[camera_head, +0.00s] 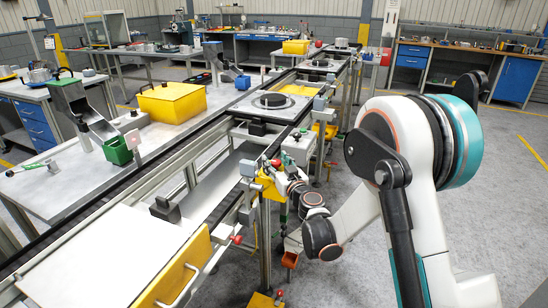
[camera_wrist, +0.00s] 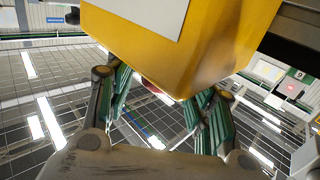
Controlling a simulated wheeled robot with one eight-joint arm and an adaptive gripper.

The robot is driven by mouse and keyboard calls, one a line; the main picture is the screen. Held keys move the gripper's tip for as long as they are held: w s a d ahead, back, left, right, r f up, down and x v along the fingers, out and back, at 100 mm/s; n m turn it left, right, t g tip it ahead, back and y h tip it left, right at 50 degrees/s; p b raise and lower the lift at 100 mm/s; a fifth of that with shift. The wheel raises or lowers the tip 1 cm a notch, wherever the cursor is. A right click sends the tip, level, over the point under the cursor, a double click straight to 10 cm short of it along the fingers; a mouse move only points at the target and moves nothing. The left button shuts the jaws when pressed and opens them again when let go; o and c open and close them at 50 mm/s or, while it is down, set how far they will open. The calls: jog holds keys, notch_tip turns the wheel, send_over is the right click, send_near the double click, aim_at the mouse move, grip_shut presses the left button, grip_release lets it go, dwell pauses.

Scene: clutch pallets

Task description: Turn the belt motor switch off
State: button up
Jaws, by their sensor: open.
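A yellow box (camera_head: 267,186), which looks like the belt motor switch housing, is mounted on the conveyor's near side in the head view. A red part (camera_head: 277,163) shows beside its top. In the wrist view the yellow box (camera_wrist: 225,45) fills the top, with a white label (camera_wrist: 150,14). A small red piece (camera_wrist: 151,88) peeks out under its edge; most of it is hidden. My gripper (camera_wrist: 160,105) is open, its green-padded fingers spread on either side of the red piece. I cannot tell whether they touch it, or the switch's position.
The conveyor frame (camera_head: 190,245) runs beside my arm, with a yellow end panel and handle (camera_head: 180,275) at the near end. Grey floor (camera_head: 500,190) is clear at right.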

jog(key=shift+w+a, duration=0.1)
jog(key=shift+w, duration=0.1)
jog(key=shift+r, duration=0.1)
jog(key=shift+c, duration=0.6)
jog(key=c, duration=0.9)
